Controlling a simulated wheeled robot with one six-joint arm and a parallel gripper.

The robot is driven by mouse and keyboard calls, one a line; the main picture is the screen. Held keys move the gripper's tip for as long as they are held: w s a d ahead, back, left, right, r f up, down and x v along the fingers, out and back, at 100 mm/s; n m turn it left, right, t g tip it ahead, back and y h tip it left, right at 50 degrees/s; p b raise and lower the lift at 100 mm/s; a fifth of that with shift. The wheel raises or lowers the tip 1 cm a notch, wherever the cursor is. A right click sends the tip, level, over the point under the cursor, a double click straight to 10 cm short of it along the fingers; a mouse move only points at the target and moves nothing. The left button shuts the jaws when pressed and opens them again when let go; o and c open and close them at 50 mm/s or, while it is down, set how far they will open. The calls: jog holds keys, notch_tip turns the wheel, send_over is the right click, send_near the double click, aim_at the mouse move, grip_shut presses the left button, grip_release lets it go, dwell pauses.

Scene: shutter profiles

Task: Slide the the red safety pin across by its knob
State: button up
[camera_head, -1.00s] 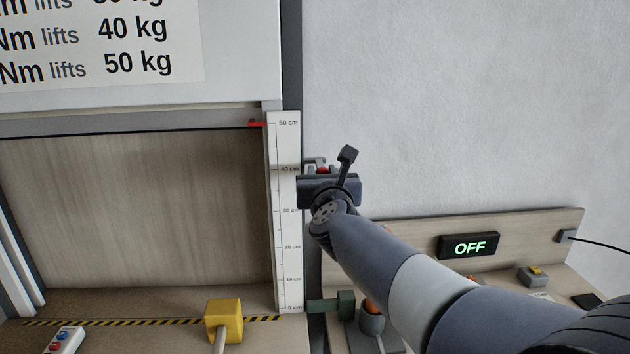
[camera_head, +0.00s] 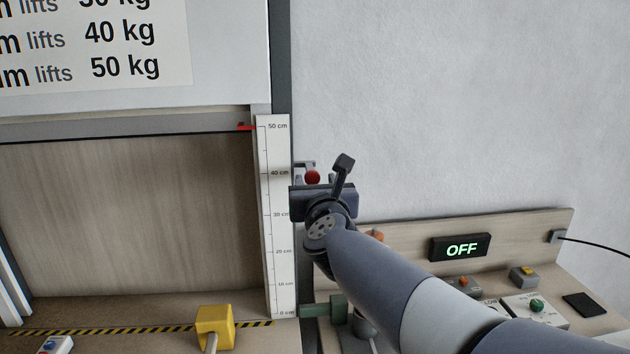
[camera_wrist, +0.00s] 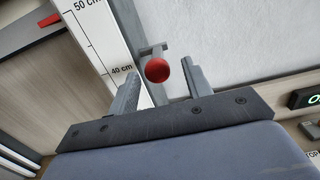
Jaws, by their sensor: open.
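The red knob of the safety pin (camera_head: 313,177) shows just above my gripper in the head view, beside the white height scale near its 40 cm mark. In the wrist view the round red knob (camera_wrist: 158,70) sits on a small grey bracket (camera_wrist: 152,50). My gripper (camera_wrist: 160,88) is open there, with one grey finger to the left of the knob and one to the right. The knob appears between and slightly beyond the fingertips; I cannot tell whether either finger touches it. In the head view my gripper (camera_head: 318,185) is partly hidden behind my own wrist.
The white scale (camera_head: 273,215) runs along the shutter frame at left. A yellow block (camera_head: 214,325) stands low in front of the striped line. A bench at right holds an OFF display (camera_head: 460,248), a green button (camera_head: 537,306) and a black pad (camera_head: 584,304).

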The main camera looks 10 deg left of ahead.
aim_at(311, 179)
jog(key=v, duration=0.7)
jog(key=shift+s, duration=0.25)
jog(key=shift+w+d, duration=0.1)
jog(key=shift+w, duration=0.05)
jog(key=p+x, duration=0.1)
jog(key=x, duration=0.9)
jog(key=shift+w, duration=0.25)
jog(key=shift+a+r, duration=0.1)
jog(key=shift+a, duration=0.4)
